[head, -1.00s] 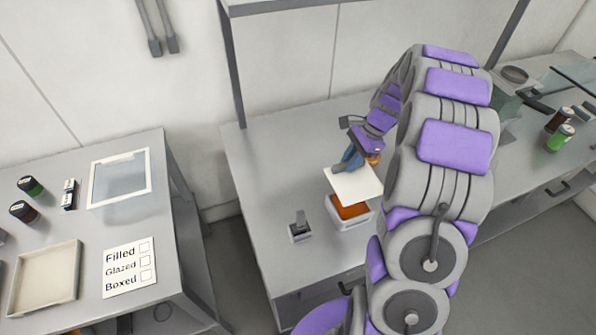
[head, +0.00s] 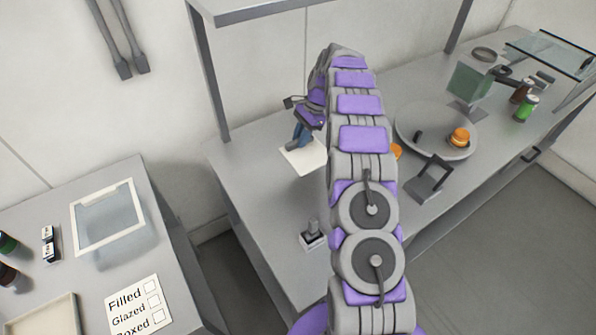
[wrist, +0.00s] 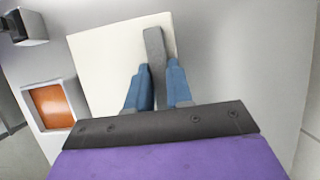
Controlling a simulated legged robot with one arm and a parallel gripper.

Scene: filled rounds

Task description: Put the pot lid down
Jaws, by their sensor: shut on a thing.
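The pot lid is a flat white square (head: 297,160) with a grey bar handle. In the wrist view the lid (wrist: 105,65) lies below my gripper, and the handle (wrist: 154,55) stands between the two blue fingers. My gripper (head: 301,134) is shut on that handle; its fingertips (wrist: 154,72) show in the wrist view. The lid is low over the back of the counter; I cannot tell if it touches the surface. The pot (wrist: 46,84), a white square container with orange filling, is uncovered beside the lid at left in the wrist view.
A small grey device (head: 312,236) stands near the counter's front edge. Right of my arm are a round plate (head: 412,118) with an orange round (head: 459,137) and a grey stand (head: 428,180). The counter left of the lid (head: 250,175) is bare.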

